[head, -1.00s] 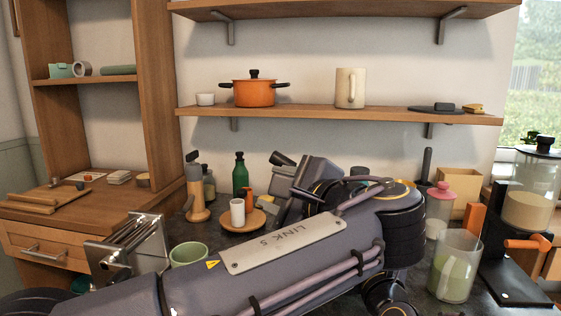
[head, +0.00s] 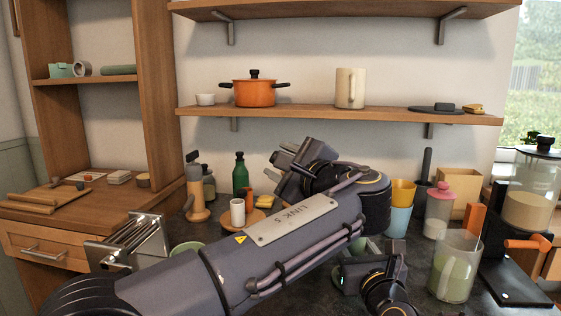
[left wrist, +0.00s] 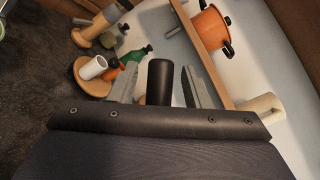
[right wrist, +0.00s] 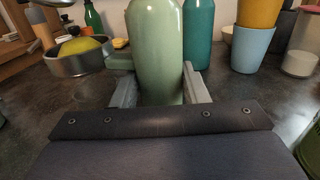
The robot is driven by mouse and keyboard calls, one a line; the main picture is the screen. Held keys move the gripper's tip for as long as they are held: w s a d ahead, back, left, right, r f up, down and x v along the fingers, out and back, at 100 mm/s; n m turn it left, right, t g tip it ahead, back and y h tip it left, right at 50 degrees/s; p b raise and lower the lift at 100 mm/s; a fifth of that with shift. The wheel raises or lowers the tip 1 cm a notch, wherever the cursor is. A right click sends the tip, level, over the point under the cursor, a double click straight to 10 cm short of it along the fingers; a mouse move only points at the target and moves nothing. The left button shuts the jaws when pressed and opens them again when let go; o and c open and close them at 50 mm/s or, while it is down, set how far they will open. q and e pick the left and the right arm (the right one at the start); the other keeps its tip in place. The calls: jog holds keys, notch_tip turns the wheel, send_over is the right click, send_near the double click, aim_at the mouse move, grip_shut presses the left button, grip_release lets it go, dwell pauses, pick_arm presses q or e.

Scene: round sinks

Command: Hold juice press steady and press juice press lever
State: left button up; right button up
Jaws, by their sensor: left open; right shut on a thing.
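The juice press is mostly hidden behind my left arm in the head view. The right wrist view shows its green column (right wrist: 157,45) and a metal bowl (right wrist: 75,66) with a yellow fruit (right wrist: 82,45) in it. My right gripper (right wrist: 158,92) is shut on the green column, one finger on each side. The left wrist view shows a black lever handle (left wrist: 160,78) upright between the fingers of my left gripper (left wrist: 158,85). That gripper is open, with a gap visible on either side of the handle. In the head view my left gripper (head: 288,172) points up and left.
Yellow (head: 403,191) and blue (head: 398,221) cups, a pink-lidded jar (head: 439,208) and a glass pitcher (head: 455,262) stand to the right. A toaster-like metal rack (head: 128,245) is front left.

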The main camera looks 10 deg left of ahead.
pick_arm(q)
jog(key=shift+w+a, duration=0.2)
jog(key=shift+w, duration=0.05)
grip_shut()
jog(key=shift+f, duration=0.1)
jog(key=shift+a+f+n, duration=0.4)
jog(key=shift+f, duration=0.25)
notch_tip(320, 180, down, 8)
jog(key=a+n+g+h, duration=0.1)
jog(key=n+g+h, duration=0.1)
jog(key=n+h, duration=0.1)
jog(key=shift+a+r, duration=0.15)
jog(key=shift+a, duration=0.05)
